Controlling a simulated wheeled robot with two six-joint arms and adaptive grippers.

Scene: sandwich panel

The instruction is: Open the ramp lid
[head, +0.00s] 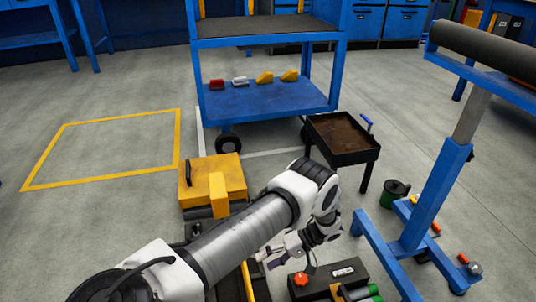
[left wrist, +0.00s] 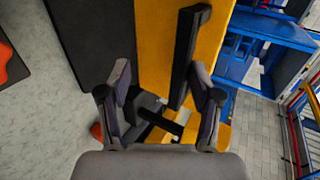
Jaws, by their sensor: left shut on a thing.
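A yellow panel (left wrist: 165,35) with a long black bar handle (left wrist: 186,58) fills the top middle of the left wrist view. In the head view a yellow box (head: 228,172) with a black handle stands beyond my left arm; I cannot tell if it is the ramp lid. My left gripper (head: 272,256) is low in front of this box, partly hidden by its own wrist. In the left wrist view its fingers (left wrist: 162,88) stand apart, shut on a black bar (left wrist: 160,120) between them. Where the fingers touch the bar is hard to see. My right gripper is out of view.
A black box with a red knob (head: 300,279) lies right of the gripper. A blue cart (head: 262,98) is behind, with a dark tray stand (head: 344,136) beside it. A blue roller stand (head: 422,195) is at the right. Floor at the left is clear.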

